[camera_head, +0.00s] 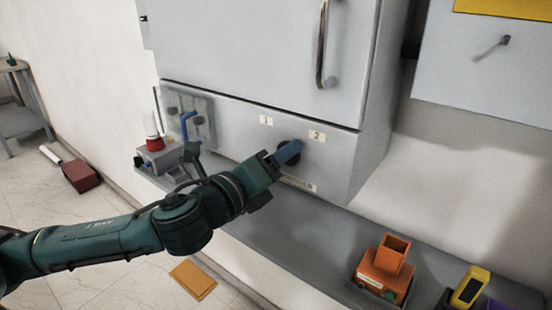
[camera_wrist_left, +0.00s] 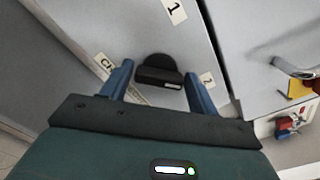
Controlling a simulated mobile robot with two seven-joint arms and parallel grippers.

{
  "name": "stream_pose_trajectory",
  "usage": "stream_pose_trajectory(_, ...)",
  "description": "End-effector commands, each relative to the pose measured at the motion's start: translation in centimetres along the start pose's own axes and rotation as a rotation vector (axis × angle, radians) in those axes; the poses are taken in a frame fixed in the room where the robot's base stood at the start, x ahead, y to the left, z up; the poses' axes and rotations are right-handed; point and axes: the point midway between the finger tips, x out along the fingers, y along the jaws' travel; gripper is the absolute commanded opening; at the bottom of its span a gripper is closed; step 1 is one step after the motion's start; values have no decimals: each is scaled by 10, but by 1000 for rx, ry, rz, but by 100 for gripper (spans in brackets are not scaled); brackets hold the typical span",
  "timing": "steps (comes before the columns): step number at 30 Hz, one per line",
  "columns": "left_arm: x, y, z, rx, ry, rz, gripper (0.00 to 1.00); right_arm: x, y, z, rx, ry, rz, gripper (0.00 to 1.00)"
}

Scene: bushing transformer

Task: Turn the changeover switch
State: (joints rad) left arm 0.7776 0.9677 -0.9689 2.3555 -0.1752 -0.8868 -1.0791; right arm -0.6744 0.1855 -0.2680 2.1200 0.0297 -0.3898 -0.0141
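The changeover switch (camera_head: 285,158) is a round black knob on the lower front panel of the grey cabinet. It sits just below and between the labels "1" (camera_head: 266,120) and "2" (camera_head: 317,136). In the left wrist view the switch (camera_wrist_left: 156,68) shows a raised black handle with a small white mark. My left gripper (camera_head: 290,152) is at the switch and partly hides it in the head view. Its blue fingers (camera_wrist_left: 158,76) are apart, one on each side of the handle, with visible gaps. My right gripper is in neither view.
A grey ledge (camera_head: 400,240) runs below the cabinet. An orange box (camera_head: 385,268) and a yellow device (camera_head: 470,287) stand on it at the right. The cabinet door handle (camera_head: 321,45) is above the switch. A blue lever (camera_head: 186,124) is to the left.

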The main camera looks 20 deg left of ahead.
Motion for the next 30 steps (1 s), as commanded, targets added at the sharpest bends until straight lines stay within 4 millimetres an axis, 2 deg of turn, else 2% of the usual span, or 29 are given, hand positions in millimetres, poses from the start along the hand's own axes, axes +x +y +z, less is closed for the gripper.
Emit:
stream_pose_trajectory(1, 0, 0, 0, 0, 0, 0, 56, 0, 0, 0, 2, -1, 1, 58)
stream_pose_trajectory(11, 0, 0, 0, 0, 0, 0, 30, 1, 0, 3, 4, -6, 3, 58)
stream_pose_trajectory(20, 0, 0, 0, -44, 0, 1, 30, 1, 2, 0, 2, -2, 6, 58)
stream_pose_trajectory(30, 0, 1, 0, -274, 1, 0, 30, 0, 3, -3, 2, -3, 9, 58)
